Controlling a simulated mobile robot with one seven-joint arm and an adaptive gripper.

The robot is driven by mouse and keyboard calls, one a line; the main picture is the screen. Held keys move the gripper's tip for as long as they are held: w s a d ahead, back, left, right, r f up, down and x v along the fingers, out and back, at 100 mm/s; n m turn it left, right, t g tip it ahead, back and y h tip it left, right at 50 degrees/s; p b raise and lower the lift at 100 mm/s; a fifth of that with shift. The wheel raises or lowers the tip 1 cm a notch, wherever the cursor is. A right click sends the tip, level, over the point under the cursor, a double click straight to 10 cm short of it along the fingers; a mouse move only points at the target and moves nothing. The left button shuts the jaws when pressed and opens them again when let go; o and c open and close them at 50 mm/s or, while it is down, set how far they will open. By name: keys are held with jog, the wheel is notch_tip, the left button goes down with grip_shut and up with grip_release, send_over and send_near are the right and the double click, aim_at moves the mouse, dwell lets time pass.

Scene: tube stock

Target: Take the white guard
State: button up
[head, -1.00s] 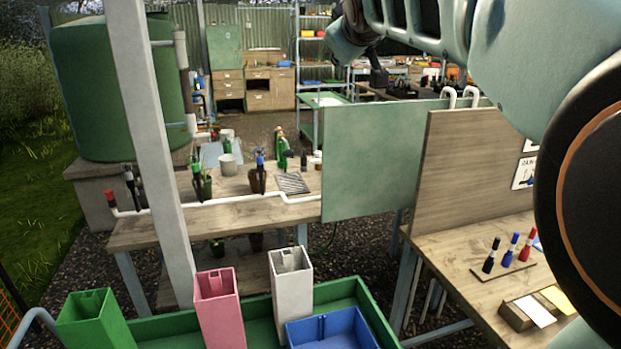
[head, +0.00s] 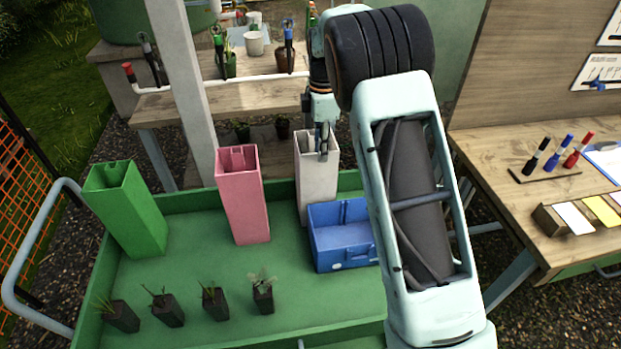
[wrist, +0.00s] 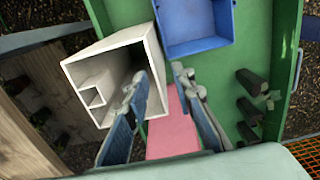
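The white guard (head: 318,178) is a tall square tube, open at the top, standing upright at the back of the green tray (head: 190,200). In the wrist view the white guard (wrist: 108,50) shows its open mouth, with a small inner channel at one corner. My gripper (head: 322,150) points down over its top. In the wrist view my gripper (wrist: 160,76) is open: one finger overlaps the guard's mouth and the other is outside its near wall. I cannot tell whether either finger touches the guard.
A pink guard (head: 243,195) and a green guard (head: 128,212) stand to the left in the tray. A blue bin (head: 342,250) sits close on the right. Several potted seedlings (head: 168,310) line the front. A grey post (head: 185,90) rises behind the tray.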

aim_at(319, 172)
jog(key=f, duration=0.9)
jog(key=shift+w+a+f, duration=0.15)
jog(key=shift+a+f, duration=0.05)
grip_shut()
